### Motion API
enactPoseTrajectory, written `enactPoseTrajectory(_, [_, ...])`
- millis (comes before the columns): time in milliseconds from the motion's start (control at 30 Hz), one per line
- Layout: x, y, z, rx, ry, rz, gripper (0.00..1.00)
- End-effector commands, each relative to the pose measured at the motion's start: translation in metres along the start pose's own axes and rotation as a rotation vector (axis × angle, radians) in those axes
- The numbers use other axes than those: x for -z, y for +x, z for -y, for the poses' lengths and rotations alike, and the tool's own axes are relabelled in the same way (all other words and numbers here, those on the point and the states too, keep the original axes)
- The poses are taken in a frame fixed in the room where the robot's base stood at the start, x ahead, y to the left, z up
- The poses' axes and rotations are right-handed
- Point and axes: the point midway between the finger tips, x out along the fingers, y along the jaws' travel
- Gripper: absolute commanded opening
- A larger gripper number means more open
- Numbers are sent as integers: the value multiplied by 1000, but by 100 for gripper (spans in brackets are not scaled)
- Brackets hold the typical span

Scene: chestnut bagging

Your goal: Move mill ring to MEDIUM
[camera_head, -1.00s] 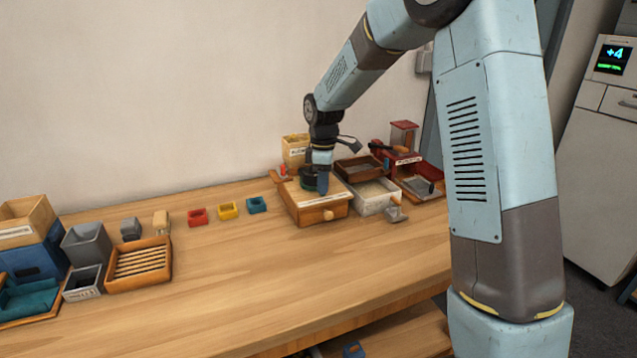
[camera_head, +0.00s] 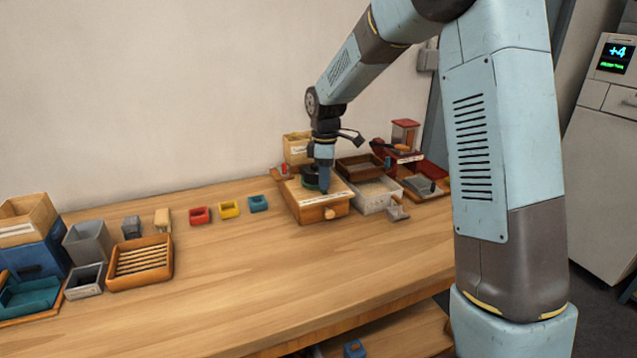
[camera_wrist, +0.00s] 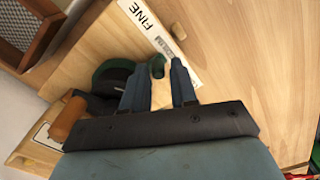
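The mill is a wooden box (camera_head: 322,210) with a round knob on its front, standing on the bench right of centre. Its dark green mill ring (camera_wrist: 110,72) sits on top around a dark hub, with a small green tab (camera_wrist: 157,66) sticking out toward the label strip (camera_wrist: 160,38). The strip reads FINE; a further word beside it is too small to read surely. My gripper (camera_wrist: 158,68) is open above the box top, pointing down. The tab shows between the fingertips with gaps on both sides; I cannot tell whether either finger touches it. It also shows in the head view (camera_head: 324,190).
A brown tray (camera_head: 360,167), a pale bin (camera_head: 376,196) and a red machine (camera_head: 404,140) crowd the mill's right side. Red (camera_head: 199,215), yellow (camera_head: 229,209) and teal (camera_head: 258,203) small boxes stand left. The bench front is clear.

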Motion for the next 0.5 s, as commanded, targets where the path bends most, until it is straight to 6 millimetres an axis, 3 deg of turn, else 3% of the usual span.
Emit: enactPoseTrajectory(500, [-1,-97,2,-1,0,0,27])
